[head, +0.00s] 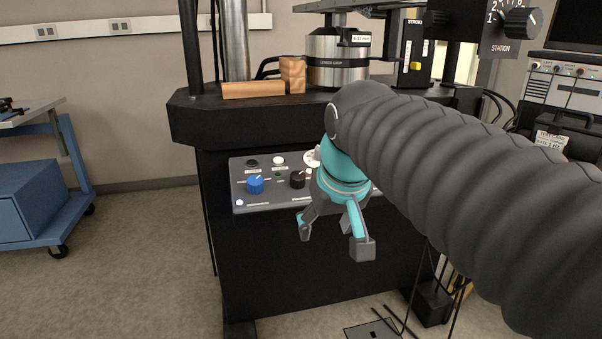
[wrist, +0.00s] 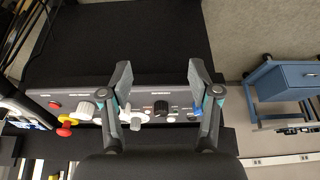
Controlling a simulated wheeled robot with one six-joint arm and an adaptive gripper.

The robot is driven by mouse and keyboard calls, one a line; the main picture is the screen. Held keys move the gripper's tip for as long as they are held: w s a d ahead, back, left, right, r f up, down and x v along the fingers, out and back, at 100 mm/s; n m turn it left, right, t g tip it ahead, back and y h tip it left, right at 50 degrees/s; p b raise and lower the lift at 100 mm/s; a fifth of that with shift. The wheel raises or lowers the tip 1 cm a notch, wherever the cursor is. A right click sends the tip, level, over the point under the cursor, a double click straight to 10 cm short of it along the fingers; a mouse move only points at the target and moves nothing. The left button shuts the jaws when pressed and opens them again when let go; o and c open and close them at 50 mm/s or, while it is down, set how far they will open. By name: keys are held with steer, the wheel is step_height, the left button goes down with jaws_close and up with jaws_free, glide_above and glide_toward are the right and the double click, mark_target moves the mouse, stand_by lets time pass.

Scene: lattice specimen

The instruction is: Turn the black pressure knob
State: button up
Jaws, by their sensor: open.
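The black knob (head: 297,179) sits on the sloped grey control panel (head: 240,203) on the front of the black machine, just right of the blue knob (head: 255,185). My gripper (head: 333,240) is open and empty, its fingers reaching down in front of the panel, to the right of and lower than the black knob in the head view. In the wrist view my gripper (wrist: 160,77) shows the black knob (wrist: 160,107) between its two spread fingers, touching neither. My gripper and arm hide the panel's right part in the head view. The knob's label is too small to read.
A white knob (wrist: 136,123) and a red-and-yellow control (wrist: 66,127) share the panel in the wrist view. Wooden blocks (head: 254,89) and a metal cylinder (head: 338,58) stand on the ledge above. A blue cart (head: 38,205) stands left, with open floor between.

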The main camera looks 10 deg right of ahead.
glide_toward(298, 175)
steer(key=v, duration=0.4)
steer(key=shift+g, duration=0.3)
steer(key=x, duration=0.4)
steer(key=b+x, duration=0.1)
steer(key=x, duration=0.4)
steer(key=w+b+x, duration=0.1)
steer(key=x, duration=0.3)
steer(key=c, duration=1.2)
